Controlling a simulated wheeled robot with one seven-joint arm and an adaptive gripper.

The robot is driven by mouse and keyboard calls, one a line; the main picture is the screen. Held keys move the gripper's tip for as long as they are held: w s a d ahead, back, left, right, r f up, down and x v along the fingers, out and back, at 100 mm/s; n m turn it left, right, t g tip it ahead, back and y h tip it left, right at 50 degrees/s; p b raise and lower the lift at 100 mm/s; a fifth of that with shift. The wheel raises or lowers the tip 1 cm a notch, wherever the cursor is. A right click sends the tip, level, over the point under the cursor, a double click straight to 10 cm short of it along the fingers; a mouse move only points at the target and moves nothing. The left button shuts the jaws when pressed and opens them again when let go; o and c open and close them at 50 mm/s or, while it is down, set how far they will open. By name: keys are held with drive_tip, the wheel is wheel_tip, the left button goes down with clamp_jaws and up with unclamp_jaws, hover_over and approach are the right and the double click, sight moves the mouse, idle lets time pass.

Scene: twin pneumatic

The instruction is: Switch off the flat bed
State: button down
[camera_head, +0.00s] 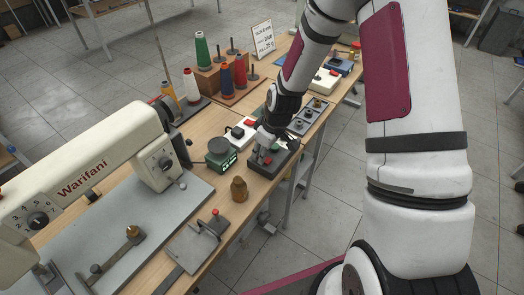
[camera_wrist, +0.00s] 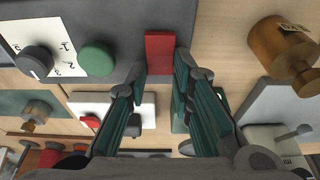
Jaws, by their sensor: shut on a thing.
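The flat bed sewing machine, marked Warifani (camera_head: 85,165), stands at the left in the head view, with its grey bed plate (camera_head: 130,235) on the table. A dark control box (camera_head: 272,168) sits near the table's right edge, under my gripper (camera_head: 264,146). In the wrist view this box (camera_wrist: 210,20) carries a red rectangular switch piece (camera_wrist: 160,52), a round green button (camera_wrist: 97,58) and a dark knob (camera_wrist: 35,60) on a white numbered dial. My gripper (camera_wrist: 158,75) is shut on the red switch piece, a fingertip at each side. The fingers partly hide the box in the head view.
A brown weight (camera_head: 239,190) stands beside the box, and a green scale (camera_head: 222,154) is just left of it. Thread cones (camera_head: 203,52) stand farther back. A grey plate with a red knob (camera_head: 197,246) lies in front.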

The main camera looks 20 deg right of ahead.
drive_tip(key=shift+s+d+t+y+p, duration=0.1)
drive_tip(key=shift+s+t+y+p, duration=0.2)
drive_tip(key=shift+t+p, duration=0.1)
drive_tip(key=c, duration=1.4)
unclamp_jaws()
drive_tip(key=shift+w, duration=0.1)
drive_tip(key=shift+d+r, duration=0.1)
drive_tip(key=shift+r, duration=0.2)
drive_tip(key=v, duration=1.1)
drive_tip(key=shift+s+r, duration=0.25)
